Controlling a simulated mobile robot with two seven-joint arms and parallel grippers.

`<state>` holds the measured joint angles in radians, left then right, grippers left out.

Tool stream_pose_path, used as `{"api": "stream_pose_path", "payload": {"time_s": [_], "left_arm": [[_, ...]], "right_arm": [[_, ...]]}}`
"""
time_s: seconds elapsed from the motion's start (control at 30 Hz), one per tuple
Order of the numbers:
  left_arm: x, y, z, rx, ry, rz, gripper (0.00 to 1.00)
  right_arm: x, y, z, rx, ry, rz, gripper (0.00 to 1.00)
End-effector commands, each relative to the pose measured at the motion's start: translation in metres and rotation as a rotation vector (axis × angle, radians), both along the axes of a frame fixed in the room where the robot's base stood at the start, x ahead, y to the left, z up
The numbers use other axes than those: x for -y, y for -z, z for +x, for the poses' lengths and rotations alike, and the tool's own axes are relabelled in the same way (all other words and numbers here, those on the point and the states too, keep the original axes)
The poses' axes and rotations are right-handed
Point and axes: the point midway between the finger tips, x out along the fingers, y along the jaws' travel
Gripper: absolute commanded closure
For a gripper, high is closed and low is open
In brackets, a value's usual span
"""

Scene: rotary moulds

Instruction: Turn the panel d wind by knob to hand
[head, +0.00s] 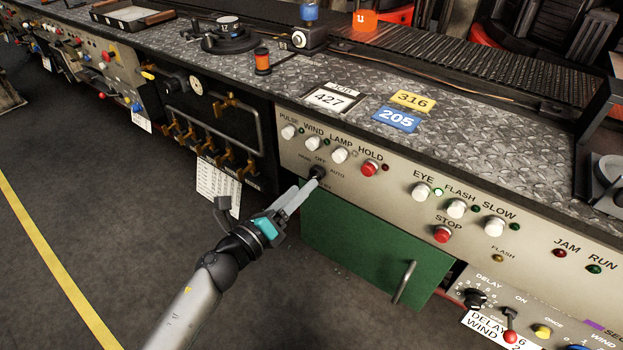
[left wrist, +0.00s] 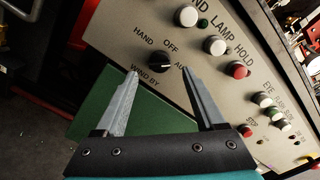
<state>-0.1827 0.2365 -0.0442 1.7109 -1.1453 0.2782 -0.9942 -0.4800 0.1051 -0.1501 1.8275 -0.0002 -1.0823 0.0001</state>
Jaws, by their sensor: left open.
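The black wind by knob (head: 317,172) sits on the beige panel, under the row of white and red buttons. In the left wrist view the knob (left wrist: 160,62) is ringed by the labels HAND, OFF and AUTO, with WIND BY below it. I cannot tell clearly which label its pointer faces. My left gripper (head: 310,184) is at the knob, its fingers reaching up to the panel from the lower left. In the left wrist view the gripper (left wrist: 160,72) is open, with one fingertip on each side of the knob. Contact is not clear. My right gripper is out of view.
A green door (head: 370,245) with a metal handle is below the knob. White buttons and the red HOLD button (head: 369,168) sit just above it. A dark bay with brass levers (head: 215,135) is to the left. The floor in front is clear.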

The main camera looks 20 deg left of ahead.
Motion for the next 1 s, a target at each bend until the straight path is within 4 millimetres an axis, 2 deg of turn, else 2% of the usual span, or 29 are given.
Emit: {"api": "stream_pose_path", "payload": {"time_s": [0.1, 0.3, 0.5, 0.77, 1.0], "left_arm": [[0.007, 0.000, 0.018, 0.002, 0.001, 0.001, 0.29], [0.014, 0.000, 0.039, 0.001, 0.001, 0.001, 0.29], [0.017, 0.000, 0.046, -0.001, 0.001, 0.000, 0.29], [0.017, 0.000, 0.047, -0.001, 0.001, 0.000, 0.29], [0.017, 0.000, 0.046, -0.001, 0.001, 0.000, 0.55]], "right_arm": [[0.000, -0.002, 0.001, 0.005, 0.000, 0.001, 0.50], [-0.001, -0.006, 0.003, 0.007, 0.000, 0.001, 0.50], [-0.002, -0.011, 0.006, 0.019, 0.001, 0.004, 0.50], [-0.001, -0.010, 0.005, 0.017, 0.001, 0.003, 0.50], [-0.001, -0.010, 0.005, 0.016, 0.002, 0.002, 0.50]]}}
